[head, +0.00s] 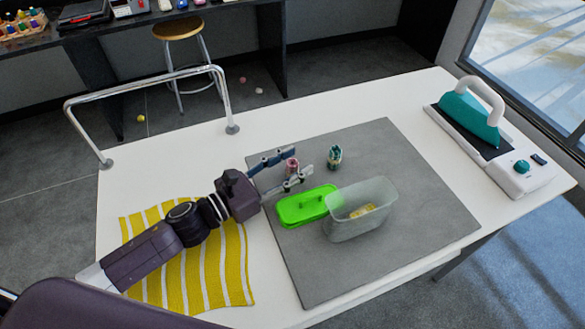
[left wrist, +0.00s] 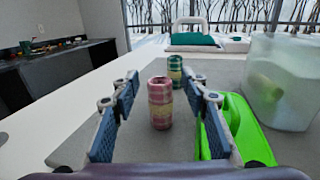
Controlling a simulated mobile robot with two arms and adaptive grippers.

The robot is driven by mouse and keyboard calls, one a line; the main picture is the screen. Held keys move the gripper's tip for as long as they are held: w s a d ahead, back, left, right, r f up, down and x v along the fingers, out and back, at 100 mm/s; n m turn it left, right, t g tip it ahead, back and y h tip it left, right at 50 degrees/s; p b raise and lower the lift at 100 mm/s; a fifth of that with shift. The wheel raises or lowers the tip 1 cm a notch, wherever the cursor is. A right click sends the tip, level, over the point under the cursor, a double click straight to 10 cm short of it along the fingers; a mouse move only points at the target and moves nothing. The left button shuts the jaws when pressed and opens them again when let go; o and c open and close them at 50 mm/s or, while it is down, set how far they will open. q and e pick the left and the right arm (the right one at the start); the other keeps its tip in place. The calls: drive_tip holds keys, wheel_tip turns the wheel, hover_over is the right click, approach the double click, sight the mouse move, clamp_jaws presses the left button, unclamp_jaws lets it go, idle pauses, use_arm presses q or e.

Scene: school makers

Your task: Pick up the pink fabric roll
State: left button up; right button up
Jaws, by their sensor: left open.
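The pink fabric roll (head: 292,166) stands upright on the grey mat (head: 400,245). In the left wrist view the pink roll (left wrist: 160,103) shows ahead, in the gap between the fingers. My left gripper (head: 288,169) is open, with one finger on each side of the roll near the fingertips. In the left wrist view the fingers (left wrist: 160,95) look apart from the roll. A teal fabric roll (head: 335,157) stands a little to the right, behind the pink one in the left wrist view. My right gripper does not show.
A green lid (head: 303,207) lies close beside the lower finger. A clear container (head: 345,229) with a yellow item inside stands right of it. A teal iron (head: 470,121) on its base sits at the far right. A yellow striped cloth (head: 235,275) lies under my left arm.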

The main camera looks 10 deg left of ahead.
use_arm(q)
drive_tip(key=shift+c, duration=0.2)
drive_tip(key=c, duration=1)
drive_tip(key=shift+o, duration=0.2)
